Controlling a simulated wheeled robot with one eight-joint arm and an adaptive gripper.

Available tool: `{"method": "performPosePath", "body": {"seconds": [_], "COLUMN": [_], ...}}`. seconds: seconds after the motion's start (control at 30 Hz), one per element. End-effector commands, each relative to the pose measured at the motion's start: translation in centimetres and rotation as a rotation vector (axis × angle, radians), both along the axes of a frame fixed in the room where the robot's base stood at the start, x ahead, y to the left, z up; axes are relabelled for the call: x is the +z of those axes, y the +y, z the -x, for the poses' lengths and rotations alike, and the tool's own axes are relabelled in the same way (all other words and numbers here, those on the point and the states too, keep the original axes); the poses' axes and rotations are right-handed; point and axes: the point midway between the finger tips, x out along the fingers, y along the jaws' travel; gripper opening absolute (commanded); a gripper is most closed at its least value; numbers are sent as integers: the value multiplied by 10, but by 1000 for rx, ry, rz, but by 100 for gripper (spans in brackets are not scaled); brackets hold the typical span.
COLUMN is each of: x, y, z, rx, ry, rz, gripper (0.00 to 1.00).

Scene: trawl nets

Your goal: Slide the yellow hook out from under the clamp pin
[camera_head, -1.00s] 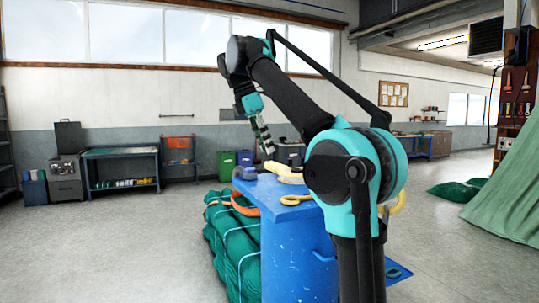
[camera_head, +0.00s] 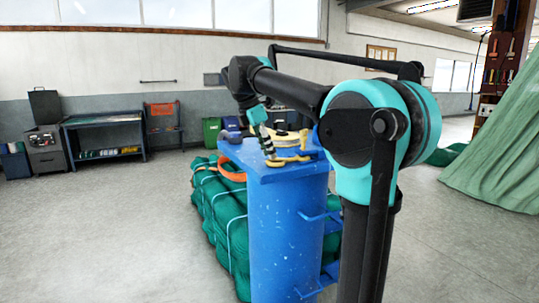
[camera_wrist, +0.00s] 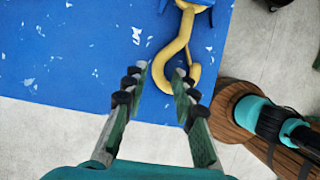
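The yellow hook (camera_wrist: 180,48) lies on the blue bench top (camera_wrist: 80,55) in the wrist view, its curved end toward me. Its upper end runs to the top edge of the picture, beside blue parts. I cannot tell which part is the clamp pin. My gripper (camera_wrist: 160,70) is open and empty. Its left finger is left of the hook's shank and its right finger overlaps the hook's open bend, so the shank's lower part shows between the fingertips. In the head view my gripper (camera_head: 270,160) is low over the bench top, by the yellow hook (camera_head: 291,159).
A green bundle (camera_head: 215,215) tied with light cord lies left of the blue stand (camera_head: 285,230). An orange band (camera_head: 231,173) rests at the bench's left edge. Other yellow and dark items lie farther back on the bench top. The floor at left is clear.

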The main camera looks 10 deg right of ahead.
Motion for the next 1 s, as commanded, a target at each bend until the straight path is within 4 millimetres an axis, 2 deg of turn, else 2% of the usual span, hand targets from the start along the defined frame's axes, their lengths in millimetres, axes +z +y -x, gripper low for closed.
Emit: {"method": "performPosePath", "body": {"seconds": [0.2, 0.53, 0.77, 1.0], "x": [-15, -17, -17, -17], "y": [-6, -6, -6, -6], "z": [-2, -2, -2, -2], "rx": [0, 0, 0, -1], "ry": [0, 0, 0, 1], "rz": [0, 0, 0, -1], "gripper": [27, 27, 0, 0]}}
